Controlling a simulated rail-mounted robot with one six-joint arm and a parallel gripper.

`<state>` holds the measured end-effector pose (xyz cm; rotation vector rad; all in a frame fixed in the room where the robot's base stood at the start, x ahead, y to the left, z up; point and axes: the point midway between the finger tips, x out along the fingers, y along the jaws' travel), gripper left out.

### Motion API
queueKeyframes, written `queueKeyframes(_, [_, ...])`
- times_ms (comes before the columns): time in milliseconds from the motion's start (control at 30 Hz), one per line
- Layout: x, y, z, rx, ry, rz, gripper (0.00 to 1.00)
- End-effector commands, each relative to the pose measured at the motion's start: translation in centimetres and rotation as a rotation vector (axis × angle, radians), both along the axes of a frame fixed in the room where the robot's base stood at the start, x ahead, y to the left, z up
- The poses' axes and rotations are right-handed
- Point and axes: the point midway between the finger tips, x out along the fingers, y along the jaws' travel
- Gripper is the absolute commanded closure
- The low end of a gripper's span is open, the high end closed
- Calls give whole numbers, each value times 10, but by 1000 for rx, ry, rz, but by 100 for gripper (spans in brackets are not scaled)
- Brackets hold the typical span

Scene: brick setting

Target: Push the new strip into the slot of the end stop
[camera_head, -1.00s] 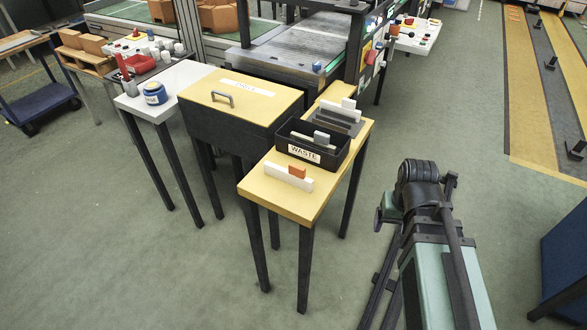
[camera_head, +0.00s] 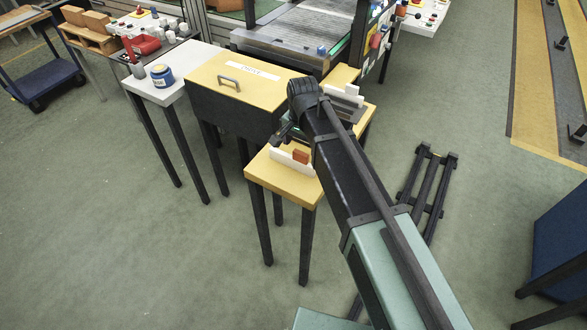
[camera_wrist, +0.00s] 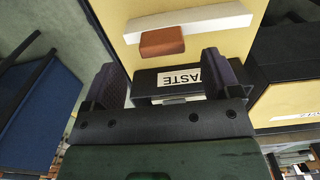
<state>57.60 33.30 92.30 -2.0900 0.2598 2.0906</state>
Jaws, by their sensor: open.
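A long white bar (camera_head: 291,163) lies near the front of the yellow table, with a small orange block (camera_head: 301,155) against it. In the wrist view, the white bar (camera_wrist: 190,20) and the reddish block (camera_wrist: 162,42) lie just beyond the fingertips. I cannot tell which piece is the strip or see a slot. My gripper (camera_wrist: 160,62) is open with nothing between its fingers, above the table near the waste bin (camera_wrist: 147,80). In the head view my arm hides most of the bin and the gripper is only partly visible.
Grey slabs and a white block (camera_head: 350,91) stand at the table's back. A large yellow-lidded box (camera_head: 262,85) with a handle adjoins the table on the left. A blue jar (camera_head: 162,75) sits on the white table beyond.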

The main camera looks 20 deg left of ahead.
Motion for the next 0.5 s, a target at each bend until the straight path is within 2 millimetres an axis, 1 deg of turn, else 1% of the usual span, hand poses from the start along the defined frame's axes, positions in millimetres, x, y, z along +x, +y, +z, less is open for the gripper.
queueKeyframes(33, [0,0,-3,0,0,0,17])
queueKeyframes(100, [0,0,-2,0,0,0,17])
queueKeyframes(167, [0,0,-8,0,0,0,17])
queueKeyframes(300, [1,2,-36,0,0,1,17])
queueKeyframes(400, [1,2,-54,0,0,1,17])
queueKeyframes(500, [1,2,-56,0,0,1,17])
